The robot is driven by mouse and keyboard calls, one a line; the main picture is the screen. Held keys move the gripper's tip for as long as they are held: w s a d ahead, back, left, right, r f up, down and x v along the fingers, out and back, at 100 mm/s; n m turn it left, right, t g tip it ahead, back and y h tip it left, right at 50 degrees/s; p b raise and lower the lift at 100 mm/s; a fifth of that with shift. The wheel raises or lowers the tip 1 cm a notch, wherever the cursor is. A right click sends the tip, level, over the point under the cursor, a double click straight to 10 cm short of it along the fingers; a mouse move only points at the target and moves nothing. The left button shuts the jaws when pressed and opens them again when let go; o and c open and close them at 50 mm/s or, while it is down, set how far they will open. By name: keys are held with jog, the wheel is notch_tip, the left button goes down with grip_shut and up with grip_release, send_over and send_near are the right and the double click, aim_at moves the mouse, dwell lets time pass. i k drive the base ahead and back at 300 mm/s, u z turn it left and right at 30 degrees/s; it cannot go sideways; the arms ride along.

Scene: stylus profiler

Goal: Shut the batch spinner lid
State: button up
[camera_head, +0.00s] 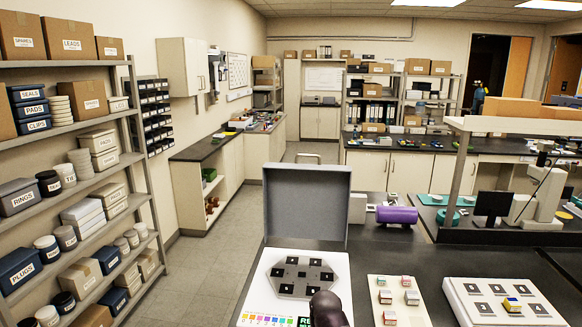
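The batch spinner (262,268) is a white unit at the bottom centre. Its grey lid (307,207) stands open and roughly upright at the back edge, with a small handle at the top. Under it a grey hexagonal plate (300,262) with several dark square pads lies exposed. The front face carries a row of coloured squares and a small dark display with green text, partly covered. A dark rounded part covers the spinner's front edge at the bottom of the picture; it may be part of my arm. No gripper fingers show.
Right of the spinner, a white tray (380,316) holds several small coloured blocks. Further right is a white numbered board (453,291) with one block on it. A purple cylinder (397,215) lies behind. Labelled shelves (105,175) line the left, beside a free floor aisle.

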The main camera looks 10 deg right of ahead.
aim_at(303, 201)
jog(key=z, duration=0.1)
jog(key=i, duration=0.9)
jog(key=z, duration=0.05)
jog(key=k, duration=0.5)
jog(key=u, duration=1)
